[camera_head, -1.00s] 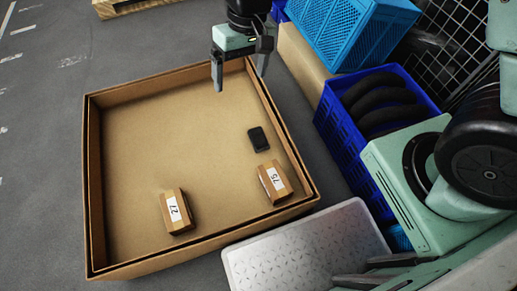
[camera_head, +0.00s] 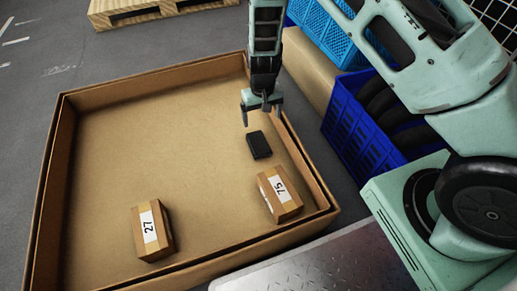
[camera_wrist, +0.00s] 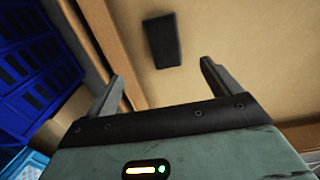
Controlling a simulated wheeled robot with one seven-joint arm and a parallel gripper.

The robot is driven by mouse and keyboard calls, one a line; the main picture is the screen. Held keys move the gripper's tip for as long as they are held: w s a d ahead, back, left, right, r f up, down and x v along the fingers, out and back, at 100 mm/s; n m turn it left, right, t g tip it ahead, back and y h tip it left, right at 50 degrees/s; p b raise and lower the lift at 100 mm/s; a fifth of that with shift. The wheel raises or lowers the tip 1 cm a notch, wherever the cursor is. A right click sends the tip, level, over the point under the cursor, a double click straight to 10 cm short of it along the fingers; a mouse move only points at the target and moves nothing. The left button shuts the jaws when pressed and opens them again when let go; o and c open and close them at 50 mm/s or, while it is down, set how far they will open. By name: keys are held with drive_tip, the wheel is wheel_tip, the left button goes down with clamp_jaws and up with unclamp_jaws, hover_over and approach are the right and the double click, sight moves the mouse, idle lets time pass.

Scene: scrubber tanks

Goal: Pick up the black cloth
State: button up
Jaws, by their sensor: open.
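The black cloth (camera_head: 259,145) looks like a small dark rectangular block. It lies flat on the floor of the large open cardboard box (camera_head: 150,85), near its right wall. My gripper (camera_head: 262,112) is open and empty, pointing down above the box, just behind the cloth in the head view. In the wrist view the cloth (camera_wrist: 162,40) lies beyond the open fingers (camera_wrist: 160,80), near the top middle, and nothing touches it.
A small carton marked 75 (camera_head: 280,194) sits in front of the cloth. Another marked 27 (camera_head: 152,230) sits further left. A blue crate (camera_head: 362,125) stands right of the box. A metal plate (camera_head: 320,268) is at the front. The box's left part is clear.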

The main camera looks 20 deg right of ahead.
drive_tip(key=b, duration=0.5)
hover_over(259, 144)
drive_tip(key=f, duration=0.9)
drive_tip(key=shift+s+d+f, duration=0.1)
drive_tip(key=shift+d+f, duration=0.25)
drive_tip(key=shift+d, duration=0.05)
drive_tip(key=f+b, duration=0.4)
drive_tip(key=f, duration=0.1)
drive_tip(key=shift+a+f, duration=0.1)
drive_tip(key=shift+a, duration=0.25)
drive_tip(key=c, duration=1.1)
wheel_tip(259, 144, up, 10)
drive_tip(key=p, duration=0.6)
drive_tip(key=shift+c, duration=0.2)
